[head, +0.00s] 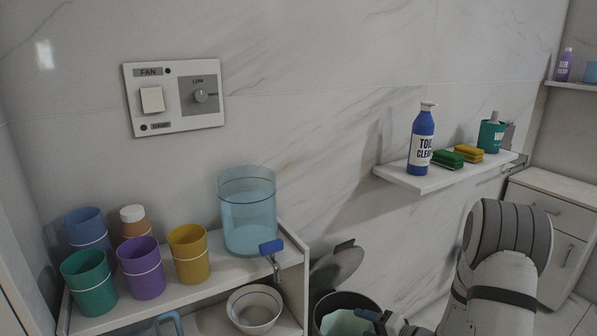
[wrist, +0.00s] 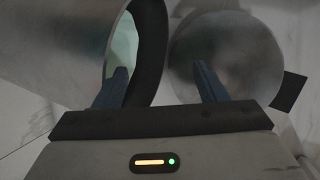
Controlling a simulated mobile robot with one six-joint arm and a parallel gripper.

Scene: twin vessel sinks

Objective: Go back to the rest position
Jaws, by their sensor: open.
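My gripper (wrist: 164,80) is open and empty in the wrist view, its two dark blue fingers apart. In the head view my gripper (head: 372,317) shows only in part at the bottom edge, in front of a bin's mouth. The round metal bin (head: 345,299) stands open, with a pale green inside. Its lid (head: 336,268) is tilted up behind it. In the wrist view the bin (wrist: 75,45) fills the left, close to the left finger, and the lid (wrist: 228,62) is behind the right finger. I cannot tell whether the fingers touch either.
At left, a shelf (head: 205,289) bears several coloured cups and a blue clear dispenser (head: 248,212) with a tap. A bowl (head: 254,309) sits below the tap. A wall shelf (head: 425,180) holds a cleaner bottle (head: 421,143) and sponges. A white cabinet (head: 555,225) stands at right.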

